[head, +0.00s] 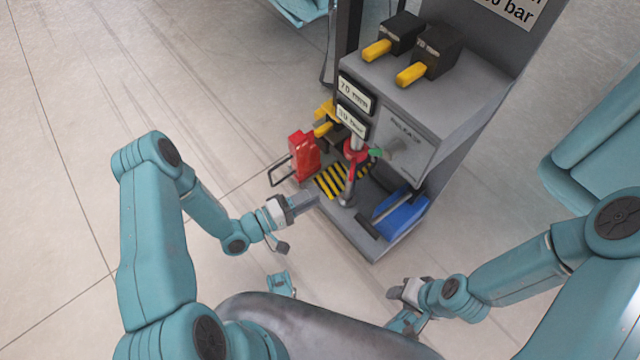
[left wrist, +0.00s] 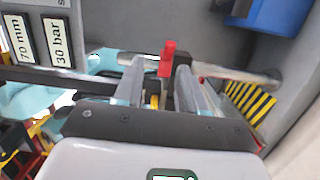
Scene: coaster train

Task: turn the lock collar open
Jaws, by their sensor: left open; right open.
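The lock collar (head: 355,151) is a red ring on a slim grey upright post (head: 349,185) of the machine. In the left wrist view a red tab, apparently the collar's (left wrist: 168,58), shows between my finger ends, with the post (left wrist: 235,71) running crosswise behind. My left gripper (head: 311,200) is open in front of the post; it also shows open in the left wrist view (left wrist: 158,70). I cannot tell whether the fingers touch the tab. My right gripper (head: 393,293) is open and empty, low and apart from the machine.
The grey machine (head: 450,95) carries yellow-handled levers (head: 412,74) and plates reading 70 mm and 30 bar. A red block (head: 303,155) stands left of a yellow-black striped pad (head: 330,181). A blue part (head: 402,215) lies on the right. Floor at left is clear.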

